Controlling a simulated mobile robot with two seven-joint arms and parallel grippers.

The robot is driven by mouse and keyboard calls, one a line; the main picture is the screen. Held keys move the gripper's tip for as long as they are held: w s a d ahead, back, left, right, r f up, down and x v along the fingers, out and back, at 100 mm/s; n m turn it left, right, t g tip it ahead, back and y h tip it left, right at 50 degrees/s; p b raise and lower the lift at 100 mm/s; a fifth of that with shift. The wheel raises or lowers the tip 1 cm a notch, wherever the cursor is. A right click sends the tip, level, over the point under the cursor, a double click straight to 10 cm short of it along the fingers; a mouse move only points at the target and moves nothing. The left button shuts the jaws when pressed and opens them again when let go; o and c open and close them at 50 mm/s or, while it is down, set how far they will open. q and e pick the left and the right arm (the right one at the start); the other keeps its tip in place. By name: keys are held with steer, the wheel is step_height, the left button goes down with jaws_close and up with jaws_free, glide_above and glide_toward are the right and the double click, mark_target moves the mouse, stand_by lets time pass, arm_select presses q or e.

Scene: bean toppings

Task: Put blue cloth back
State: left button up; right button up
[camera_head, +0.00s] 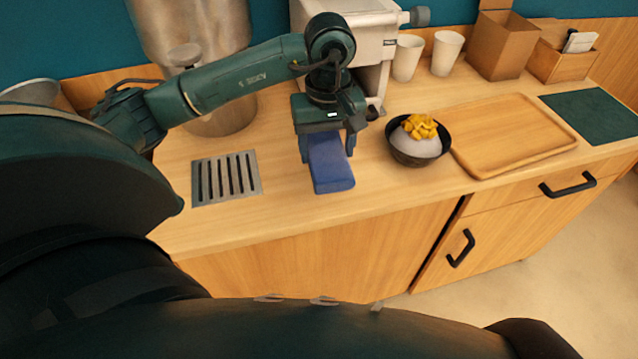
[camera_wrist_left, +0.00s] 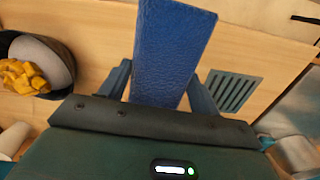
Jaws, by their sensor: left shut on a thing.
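The blue cloth (camera_head: 331,166) is a folded, flat block at the middle of the counter in the head view. My left gripper (camera_head: 326,150) reaches down over it and is shut on it, with a finger on each side. In the left wrist view the blue cloth (camera_wrist_left: 172,50) runs out between the two fingers of my left gripper (camera_wrist_left: 160,88). I cannot tell whether the cloth touches the counter. My right gripper is in neither view.
A metal drain grate (camera_head: 226,178) lies left of the cloth. A dark bowl (camera_head: 418,148) with white and yellow food stands right of it, beside a wooden tray (camera_head: 520,130). A grey machine (camera_head: 365,40) and two white cups (camera_head: 407,58) stand behind. The counter's front edge is bare.

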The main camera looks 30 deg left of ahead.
arm_select(q)
steer(key=shift+n, duration=0.5)
steer(key=f, duration=0.5)
steer(key=shift+a+f+p, duration=0.15)
steer(key=shift+a+p, duration=0.2)
steer(key=shift+p, duration=0.05)
steer(key=shift+f, duration=0.65)
step_height(320, 180, down, 3)
steer(key=shift+f+p, duration=0.1)
steer(key=shift+p, duration=0.2)
steer(key=shift+f, duration=0.25)
steer(key=o, duration=1)
steer(key=shift+c, duration=0.2)
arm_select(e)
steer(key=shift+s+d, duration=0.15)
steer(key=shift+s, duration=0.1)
arm_select(q)
steer(key=shift+r, duration=0.1)
